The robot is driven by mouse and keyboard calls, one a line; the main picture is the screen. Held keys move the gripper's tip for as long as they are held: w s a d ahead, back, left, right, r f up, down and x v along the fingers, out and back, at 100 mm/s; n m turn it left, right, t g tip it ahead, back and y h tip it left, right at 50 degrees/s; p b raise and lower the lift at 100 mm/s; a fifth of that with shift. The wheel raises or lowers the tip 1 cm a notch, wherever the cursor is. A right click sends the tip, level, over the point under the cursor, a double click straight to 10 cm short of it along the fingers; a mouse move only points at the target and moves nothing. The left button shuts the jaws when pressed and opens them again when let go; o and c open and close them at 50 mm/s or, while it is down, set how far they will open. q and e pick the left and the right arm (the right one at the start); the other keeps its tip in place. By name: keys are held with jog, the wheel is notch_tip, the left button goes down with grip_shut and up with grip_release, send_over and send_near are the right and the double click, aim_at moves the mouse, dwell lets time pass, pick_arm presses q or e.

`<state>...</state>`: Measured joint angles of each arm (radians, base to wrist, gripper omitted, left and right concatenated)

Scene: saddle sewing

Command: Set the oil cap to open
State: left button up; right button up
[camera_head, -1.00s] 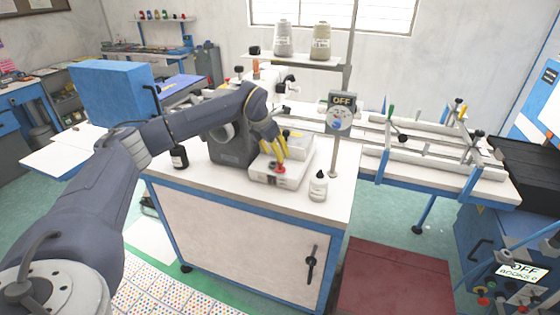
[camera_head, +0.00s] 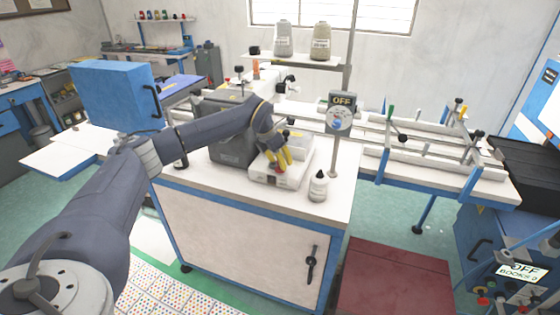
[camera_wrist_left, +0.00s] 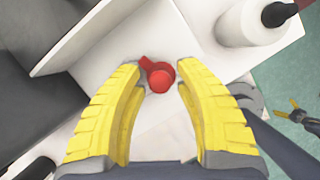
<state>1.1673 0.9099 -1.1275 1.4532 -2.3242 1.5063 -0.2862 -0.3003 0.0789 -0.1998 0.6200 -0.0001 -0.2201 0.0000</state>
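The oil cap (camera_head: 277,172) is a small red knob on the front part of the white machine base on the cabinet top. In the left wrist view the red cap (camera_wrist_left: 160,78) has a round body with a short lever pointing up and left. My left gripper (camera_head: 279,161) is above the cap with its yellow fingers pointing down. In the left wrist view the fingers (camera_wrist_left: 160,68) are spread, one on each side of the cap, with gaps at both sides. Contact is not visible.
A white bottle with a black tip (camera_head: 318,187) stands just right of the machine base. A post with an OFF sign (camera_head: 342,101) rises behind it. A dark grey machine body (camera_head: 230,143) is to the left.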

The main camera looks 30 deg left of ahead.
pick_arm(q)
grip_shut()
jog(key=shift+w+d+n, duration=0.1)
jog(key=shift+d+n, duration=0.05)
jog(key=shift+n, duration=0.45)
jog(key=shift+o, duration=1.5)
grip_release()
jog(key=v, duration=1.2)
jog(key=shift+d, duration=0.2)
jog(key=shift+o, duration=0.4)
